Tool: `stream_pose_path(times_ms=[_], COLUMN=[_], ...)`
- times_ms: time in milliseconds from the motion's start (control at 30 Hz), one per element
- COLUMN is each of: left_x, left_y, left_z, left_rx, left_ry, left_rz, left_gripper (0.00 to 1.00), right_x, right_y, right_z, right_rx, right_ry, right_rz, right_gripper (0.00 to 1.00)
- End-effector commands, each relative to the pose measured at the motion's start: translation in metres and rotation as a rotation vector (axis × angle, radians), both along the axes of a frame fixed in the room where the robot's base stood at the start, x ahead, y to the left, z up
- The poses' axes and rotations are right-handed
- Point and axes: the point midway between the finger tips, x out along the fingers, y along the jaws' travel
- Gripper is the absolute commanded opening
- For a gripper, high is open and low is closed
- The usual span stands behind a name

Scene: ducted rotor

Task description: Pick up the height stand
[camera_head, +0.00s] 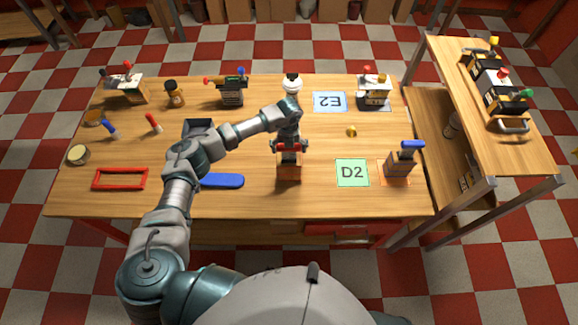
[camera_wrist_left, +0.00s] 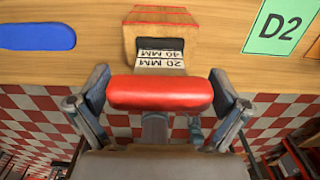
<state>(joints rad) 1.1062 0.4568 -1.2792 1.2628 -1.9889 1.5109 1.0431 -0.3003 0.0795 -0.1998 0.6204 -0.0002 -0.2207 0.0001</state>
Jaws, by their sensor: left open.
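The height stand (camera_head: 289,173) is near the front middle of the table, a wooden block with a red top edge. In the left wrist view its wooden block (camera_wrist_left: 160,19) carries a label reading 20 MM and 40 MM. A rounded red bar (camera_wrist_left: 160,93), apparently its handle, lies across that view in front of the block. My left gripper (camera_head: 289,143) is above the stand, pointing down. In the wrist view its fingers (camera_wrist_left: 160,96) are spread at the two ends of the red bar; contact cannot be told. My right gripper is not in view.
A blue flat piece (camera_head: 222,181) and a red frame (camera_head: 120,179) lie to the left. A green D2 card (camera_head: 352,173) and a blue-topped device (camera_head: 398,162) are to the right. A white round-topped object (camera_head: 292,84) stands behind. A side bench (camera_head: 500,150) adjoins on the right.

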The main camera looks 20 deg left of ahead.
Motion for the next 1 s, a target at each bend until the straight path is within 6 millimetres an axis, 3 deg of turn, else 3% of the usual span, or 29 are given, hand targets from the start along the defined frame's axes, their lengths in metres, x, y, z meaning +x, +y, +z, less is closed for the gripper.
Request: stream_pose_path(times_ms=[67, 100, 400, 767, 1000], left_x=[0.0, 0.0, 0.0, 0.001, 0.001], left_y=[0.0, 0.0, 0.0, 0.0, 0.0], left_z=[0.0, 0.0, 0.001, 0.004, 0.022], left_rx=[0.0, 0.0, -0.001, -0.001, 0.0], left_ry=[0.0, 0.0, -0.001, -0.001, -0.002], left_rz=[0.0, 0.0, 0.0, 0.0, -0.001], left_gripper=[1.0, 0.95, 0.23, 0.22, 0.22], right_x=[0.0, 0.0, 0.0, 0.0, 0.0], right_y=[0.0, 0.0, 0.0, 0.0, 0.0], right_z=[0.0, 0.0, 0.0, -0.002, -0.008], right_rx=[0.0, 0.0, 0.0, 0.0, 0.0], right_ry=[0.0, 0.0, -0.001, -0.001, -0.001], right_rz=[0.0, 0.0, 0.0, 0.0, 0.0], right_gripper=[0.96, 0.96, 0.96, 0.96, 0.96])
